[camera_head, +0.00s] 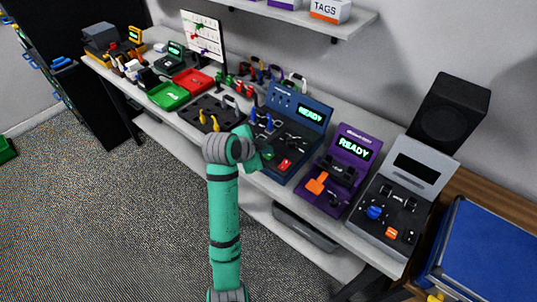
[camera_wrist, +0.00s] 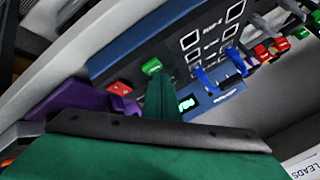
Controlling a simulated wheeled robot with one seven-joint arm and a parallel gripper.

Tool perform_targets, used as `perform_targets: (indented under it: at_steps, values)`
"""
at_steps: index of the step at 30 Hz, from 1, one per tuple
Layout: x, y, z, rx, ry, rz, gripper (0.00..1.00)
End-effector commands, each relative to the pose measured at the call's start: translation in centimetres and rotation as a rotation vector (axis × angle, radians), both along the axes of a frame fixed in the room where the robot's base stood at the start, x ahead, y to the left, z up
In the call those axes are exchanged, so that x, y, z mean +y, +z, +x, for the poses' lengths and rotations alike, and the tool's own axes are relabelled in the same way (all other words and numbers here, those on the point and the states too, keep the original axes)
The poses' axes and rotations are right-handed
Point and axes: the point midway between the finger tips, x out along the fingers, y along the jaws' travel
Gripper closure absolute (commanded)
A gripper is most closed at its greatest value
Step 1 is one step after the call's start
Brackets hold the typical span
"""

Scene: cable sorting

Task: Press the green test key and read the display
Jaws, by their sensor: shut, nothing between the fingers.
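The blue tester (camera_head: 303,98) stands on the bench with its display (camera_head: 311,114) lit and reading READY. The tester also shows in the wrist view (camera_wrist: 130,55), where its lit display (camera_wrist: 186,103) is partly covered by my finger. In the head view my gripper (camera_head: 266,154) is at the tester's front left.
A red key (camera_head: 284,164) is near the green one. Blue-handled leads (camera_wrist: 207,79) are plugged into the tester. A purple device (camera_head: 349,136) reading READY and a grey device (camera_head: 425,171) with a dark display stand to the right. A black tray (camera_head: 208,105) is left.

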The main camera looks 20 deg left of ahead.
Motion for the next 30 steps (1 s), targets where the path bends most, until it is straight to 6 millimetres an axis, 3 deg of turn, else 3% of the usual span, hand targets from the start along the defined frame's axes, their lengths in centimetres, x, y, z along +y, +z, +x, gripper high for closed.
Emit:
perform_targets:
  at_steps: [30]
  values:
    - [0.00, -0.76, 0.02, 0.000, 0.000, 0.000, 1.00]
